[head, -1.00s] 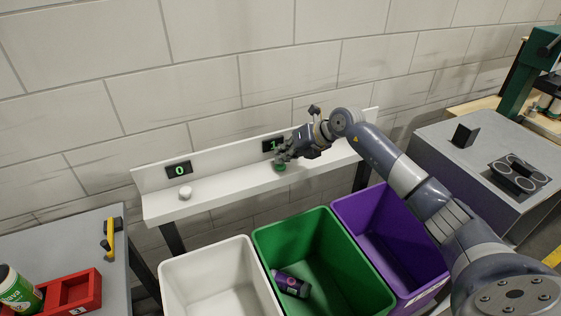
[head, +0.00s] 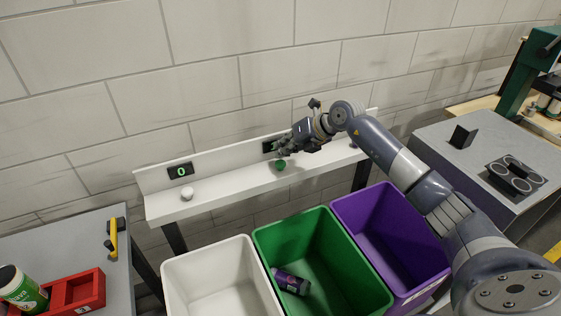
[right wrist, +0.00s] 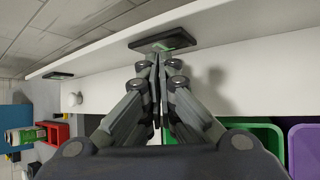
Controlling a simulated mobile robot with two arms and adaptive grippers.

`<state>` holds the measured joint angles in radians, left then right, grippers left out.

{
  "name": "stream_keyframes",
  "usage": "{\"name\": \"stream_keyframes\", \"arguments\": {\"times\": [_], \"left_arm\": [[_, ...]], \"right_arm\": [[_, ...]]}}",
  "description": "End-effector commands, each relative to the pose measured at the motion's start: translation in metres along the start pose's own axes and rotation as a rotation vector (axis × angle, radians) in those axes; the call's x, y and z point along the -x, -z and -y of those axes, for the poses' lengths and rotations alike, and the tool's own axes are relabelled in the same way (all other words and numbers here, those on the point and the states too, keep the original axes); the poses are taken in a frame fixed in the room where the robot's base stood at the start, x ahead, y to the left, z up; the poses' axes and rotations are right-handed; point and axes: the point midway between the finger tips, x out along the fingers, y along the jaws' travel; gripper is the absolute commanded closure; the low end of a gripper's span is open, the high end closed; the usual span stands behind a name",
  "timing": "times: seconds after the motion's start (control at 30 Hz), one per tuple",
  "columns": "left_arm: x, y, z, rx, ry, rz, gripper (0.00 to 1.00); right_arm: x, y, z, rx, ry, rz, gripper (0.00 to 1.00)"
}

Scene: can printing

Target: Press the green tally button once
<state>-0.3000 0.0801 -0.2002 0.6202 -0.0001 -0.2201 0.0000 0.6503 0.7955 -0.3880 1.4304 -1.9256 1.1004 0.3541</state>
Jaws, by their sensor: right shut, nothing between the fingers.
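The green tally button (head: 280,164) sits on the white shelf in the head view, below a black counter display (head: 268,147). My right gripper (head: 281,152) is shut and empty, its fingertips just above the button with a small gap showing. The gripper partly covers the display, so its digit cannot be read there. In the right wrist view the closed fingers (right wrist: 158,62) point at the display (right wrist: 165,43), where part of a green digit shows. My left gripper is not in view.
A white button (head: 187,194) stands under a display (head: 180,170) reading 0. White (head: 205,255), green (head: 335,222) and purple (head: 400,195) bins stand in front of the shelf (head: 230,183). A purple can (head: 291,282) lies in the green bin.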

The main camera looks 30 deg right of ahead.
Motion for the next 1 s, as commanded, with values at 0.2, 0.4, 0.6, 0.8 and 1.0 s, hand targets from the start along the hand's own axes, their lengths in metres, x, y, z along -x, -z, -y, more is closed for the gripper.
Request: {"name": "stream_keyframes", "arguments": {"times": [0.2, 0.4, 0.6, 0.8, 1.0], "left_arm": [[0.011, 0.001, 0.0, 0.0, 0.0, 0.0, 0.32], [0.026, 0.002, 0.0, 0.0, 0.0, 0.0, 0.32], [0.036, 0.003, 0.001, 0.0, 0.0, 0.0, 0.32], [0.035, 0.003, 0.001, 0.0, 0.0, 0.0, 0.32], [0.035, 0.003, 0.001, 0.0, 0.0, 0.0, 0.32]], "right_arm": [[0.011, -0.009, -0.008, 0.002, 0.0, 0.002, 1.0], [0.026, -0.019, -0.018, 0.002, 0.001, 0.002, 1.0], [0.036, -0.026, -0.025, 0.0, 0.0, 0.001, 1.0], [0.035, -0.026, -0.025, -0.001, 0.0, 0.001, 1.0], [0.035, -0.026, -0.025, 0.0, 0.0, 0.001, 1.0]]}}
